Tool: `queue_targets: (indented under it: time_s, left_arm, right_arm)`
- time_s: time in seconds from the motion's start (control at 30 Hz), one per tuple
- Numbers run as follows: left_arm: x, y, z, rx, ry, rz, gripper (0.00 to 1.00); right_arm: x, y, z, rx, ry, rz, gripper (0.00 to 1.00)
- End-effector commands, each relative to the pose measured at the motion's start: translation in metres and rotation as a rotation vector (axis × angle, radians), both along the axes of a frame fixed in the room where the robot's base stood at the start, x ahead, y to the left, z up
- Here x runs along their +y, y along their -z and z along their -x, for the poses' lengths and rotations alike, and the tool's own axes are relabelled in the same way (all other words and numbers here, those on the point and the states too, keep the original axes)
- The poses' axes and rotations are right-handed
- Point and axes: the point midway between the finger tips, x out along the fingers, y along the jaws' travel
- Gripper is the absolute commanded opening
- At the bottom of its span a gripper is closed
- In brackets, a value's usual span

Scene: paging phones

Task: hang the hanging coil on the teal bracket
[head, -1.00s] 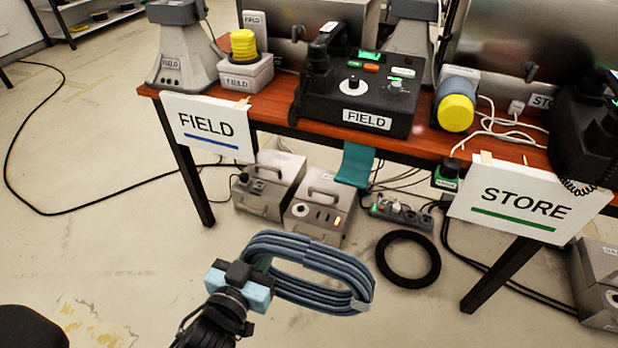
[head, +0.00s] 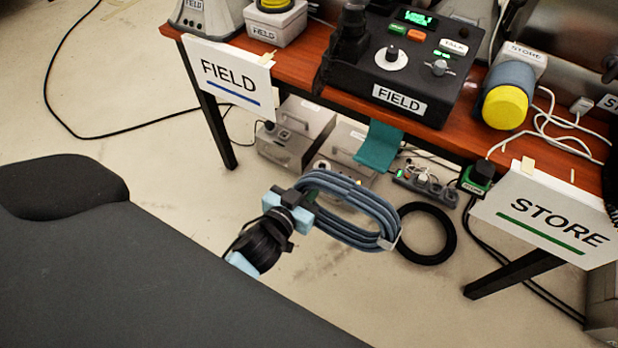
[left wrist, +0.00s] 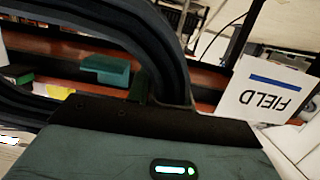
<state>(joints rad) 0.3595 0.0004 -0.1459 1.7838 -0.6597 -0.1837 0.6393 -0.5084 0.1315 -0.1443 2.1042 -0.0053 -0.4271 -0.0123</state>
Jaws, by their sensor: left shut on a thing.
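The hanging coil (head: 345,208), a bundle of blue-grey cable, is held in the air in front of the table. My left gripper (head: 297,205) is shut on the coil's left end. In the left wrist view the coil (left wrist: 150,40) arches close in front of the camera. The teal bracket (head: 378,147) hangs at the table's front edge, beyond and slightly above the coil in the head view; the two look apart. It also shows in the left wrist view as a teal block (left wrist: 106,70). My right gripper is not in view.
A FIELD sign (head: 228,76) and a STORE sign (head: 548,215) hang on the table's front edge, either side of the bracket. Grey boxes (head: 297,133), a power strip (head: 425,183) and a black ring (head: 446,232) are on the floor below. A black console (head: 400,75) stands above the bracket.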

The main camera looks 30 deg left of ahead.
Motion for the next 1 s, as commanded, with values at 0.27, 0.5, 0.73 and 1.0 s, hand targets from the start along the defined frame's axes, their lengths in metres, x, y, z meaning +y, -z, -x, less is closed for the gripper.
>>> queue_targets:
  time_s: [0.27,0.5,0.73,1.0]
  left_arm:
    - [-0.001,0.0,-0.014,-0.004,0.002,0.002,0.0]
    - [-0.001,0.001,-0.026,-0.004,0.002,0.003,0.0]
    - [-0.002,0.002,-0.037,-0.005,0.002,0.002,0.0]
    - [-0.002,0.003,-0.05,-0.005,0.002,0.003,0.0]
  right_arm:
    - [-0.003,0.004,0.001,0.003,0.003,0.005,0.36]
    - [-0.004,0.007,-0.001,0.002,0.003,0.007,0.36]
    - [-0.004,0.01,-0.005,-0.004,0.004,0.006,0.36]
    - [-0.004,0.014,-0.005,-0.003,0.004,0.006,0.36]
